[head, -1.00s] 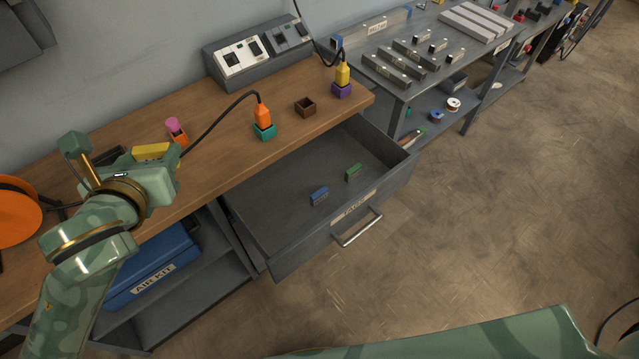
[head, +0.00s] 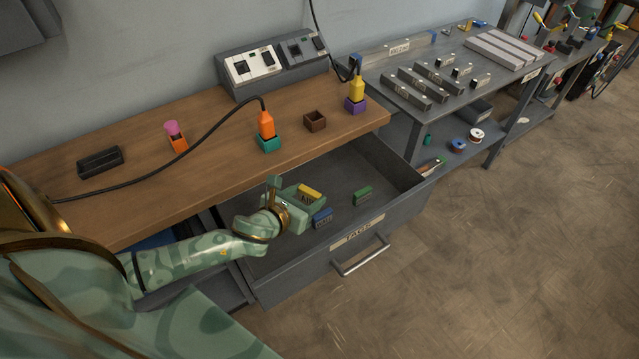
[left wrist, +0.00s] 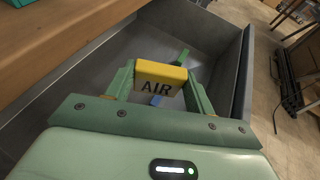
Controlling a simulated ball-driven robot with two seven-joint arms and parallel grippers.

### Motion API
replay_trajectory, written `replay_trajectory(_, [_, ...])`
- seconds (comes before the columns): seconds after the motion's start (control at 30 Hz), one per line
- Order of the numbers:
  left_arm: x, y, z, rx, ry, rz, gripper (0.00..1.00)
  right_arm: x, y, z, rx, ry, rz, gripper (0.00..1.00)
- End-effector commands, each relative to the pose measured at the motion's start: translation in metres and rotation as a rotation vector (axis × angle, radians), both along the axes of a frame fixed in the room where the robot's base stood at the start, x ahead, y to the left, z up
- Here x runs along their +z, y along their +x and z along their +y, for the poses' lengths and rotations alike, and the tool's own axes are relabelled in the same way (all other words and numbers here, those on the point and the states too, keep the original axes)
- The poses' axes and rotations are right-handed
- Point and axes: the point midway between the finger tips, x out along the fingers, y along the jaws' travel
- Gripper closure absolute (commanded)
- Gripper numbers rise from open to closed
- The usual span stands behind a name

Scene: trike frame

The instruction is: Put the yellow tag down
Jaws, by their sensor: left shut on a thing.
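The yellow tag (head: 310,191) is held between the fingers of my left gripper (head: 303,199), over the open drawer labelled TAGS (head: 385,237). In the left wrist view the yellow tag (left wrist: 160,74) reads AIR, and both fingers press on its ends. The drawer floor shows below it, and I cannot tell the exact gap. A blue tag (head: 322,218) lies in the drawer just right of my gripper. A green tag (head: 362,196) lies further right in the drawer. My right gripper is not in view.
The wooden bench (head: 215,158) borders the drawer at the back. On it stand a teal block with an orange plug (head: 267,130), a brown open box (head: 315,121) and a purple block with a yellow plug (head: 356,100). The drawer's right part has bare floor.

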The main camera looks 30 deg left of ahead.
Motion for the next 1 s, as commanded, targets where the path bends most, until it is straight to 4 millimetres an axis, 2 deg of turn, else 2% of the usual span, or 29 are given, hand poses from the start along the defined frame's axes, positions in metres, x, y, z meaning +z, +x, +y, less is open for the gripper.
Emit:
replay_trajectory(0.13, [-0.021, 0.020, 0.008, -0.006, 0.000, -0.002, 0.68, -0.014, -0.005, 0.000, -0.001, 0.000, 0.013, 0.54])
replay_trajectory(0.3, [-0.048, 0.065, 0.019, -0.006, -0.003, 0.000, 0.68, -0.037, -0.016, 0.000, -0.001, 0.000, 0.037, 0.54])
replay_trajectory(0.4, [-0.057, 0.085, 0.024, -0.006, -0.003, 0.000, 0.68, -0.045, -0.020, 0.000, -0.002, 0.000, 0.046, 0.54])
replay_trajectory(0.5, [-0.061, 0.096, 0.026, -0.007, -0.002, -0.001, 0.68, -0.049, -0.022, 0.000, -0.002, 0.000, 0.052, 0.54])
replay_trajectory(0.73, [-0.065, 0.109, 0.030, -0.008, -0.002, -0.003, 0.68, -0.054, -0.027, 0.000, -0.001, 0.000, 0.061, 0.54])
replay_trajectory(0.9, [-0.086, 0.129, 0.035, -0.006, -0.003, 0.001, 0.68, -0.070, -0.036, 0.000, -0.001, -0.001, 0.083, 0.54])
replay_trajectory(1.0, [-0.088, 0.134, 0.036, -0.007, -0.003, 0.000, 0.68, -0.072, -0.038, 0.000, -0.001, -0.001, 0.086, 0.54])
